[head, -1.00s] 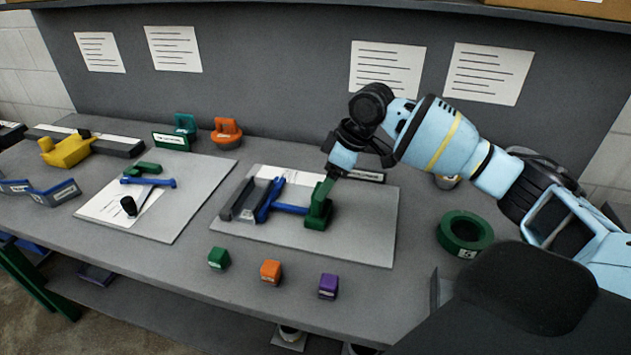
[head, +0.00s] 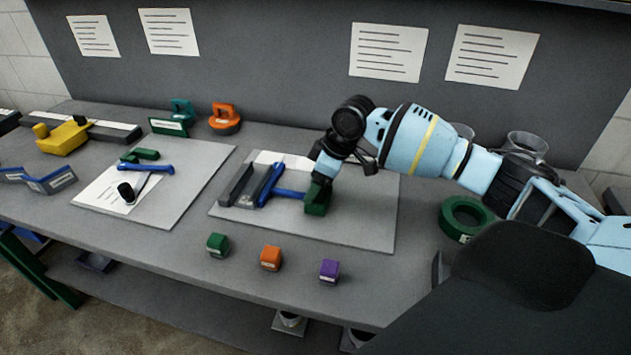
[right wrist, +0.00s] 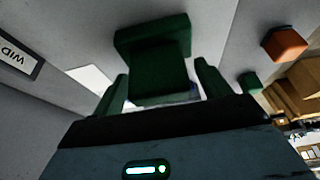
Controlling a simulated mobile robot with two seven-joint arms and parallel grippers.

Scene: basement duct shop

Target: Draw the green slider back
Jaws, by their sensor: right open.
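The green slider (head: 317,199) stands at the right end of a blue T-shaped bar (head: 276,190) on the right-hand grey board. The bar runs left to a dark grey channel piece (head: 238,184). My right gripper (head: 322,176) is over the green slider from above. In the right wrist view the green slider (right wrist: 152,62) lies between the two green fingers of the open gripper (right wrist: 160,88), with gaps at both sides. The fingertips are partly hidden in the head view. My left gripper is not in view.
Green (head: 217,244), orange (head: 270,257) and purple (head: 329,270) blocks stand in front of the board. A green ring (head: 465,218) lies to the right. A second board (head: 190,185) with a blue bar and green piece is to the left.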

